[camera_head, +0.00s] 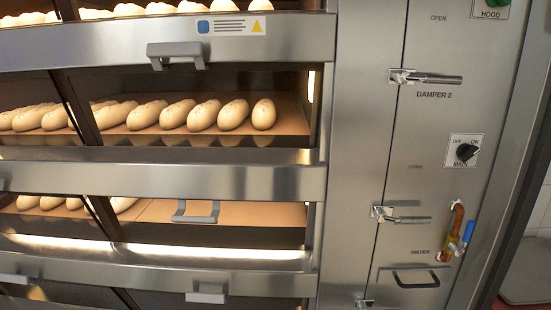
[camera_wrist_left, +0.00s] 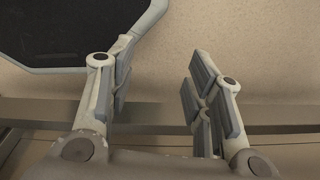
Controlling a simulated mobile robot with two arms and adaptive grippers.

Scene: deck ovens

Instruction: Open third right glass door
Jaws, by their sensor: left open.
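The deck oven fills the head view. In the third deck down on the right, a grey bar handle (camera_head: 195,212) shows inside the lit opening, below the steel band. The third right glass door (camera_head: 255,232) itself is hard to make out, and I cannot tell how far it is tilted. A few loaves (camera_head: 122,204) lie at that deck's left, with bare deck to the right. My left gripper (camera_wrist_left: 160,62) is open and empty in the left wrist view, over a beige surface, with no handle between its fingers. Neither gripper shows in the head view.
The deck above holds a row of loaves (camera_head: 203,115) below a handle (camera_head: 177,54). Another handle (camera_head: 205,294) sits at the bottom deck. Right of the decks is a steel cabinet with latches (camera_head: 425,78), a knob (camera_head: 467,152) and a pipe valve (camera_head: 456,238).

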